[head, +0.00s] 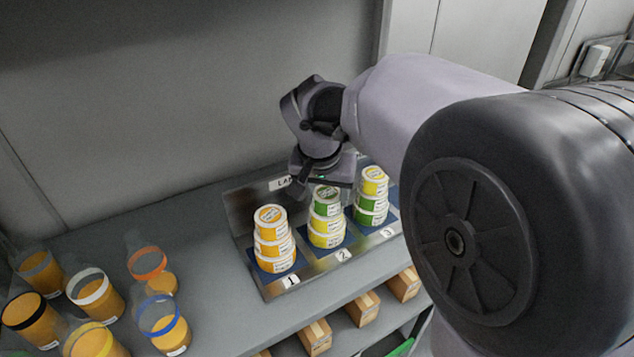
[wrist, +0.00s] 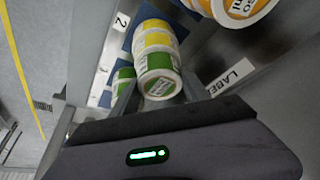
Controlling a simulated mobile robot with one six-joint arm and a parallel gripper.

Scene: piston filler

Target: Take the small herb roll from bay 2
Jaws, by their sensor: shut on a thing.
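The small herb roll (head: 326,195), green with a white printed top, is the top roll of the stack in bay 2. Larger yellow rolls (head: 326,239) are under it. My gripper (head: 325,190) points down over this stack, with a finger on either side of the herb roll, shut on it. In the wrist view the herb roll (wrist: 160,84) sits between the fingers, with a yellow roll (wrist: 155,40) behind it. The roll still appears in line with the stack; I cannot tell whether it touches the roll below.
Orange rolls (head: 273,247) stand in bay 1, close on the left. Bay 3, close on the right, holds yellow rolls (head: 374,187) over green ones (head: 371,216). Several filled jars (head: 95,297) stand at the left of the bench. Small boxes (head: 315,337) sit below the front edge.

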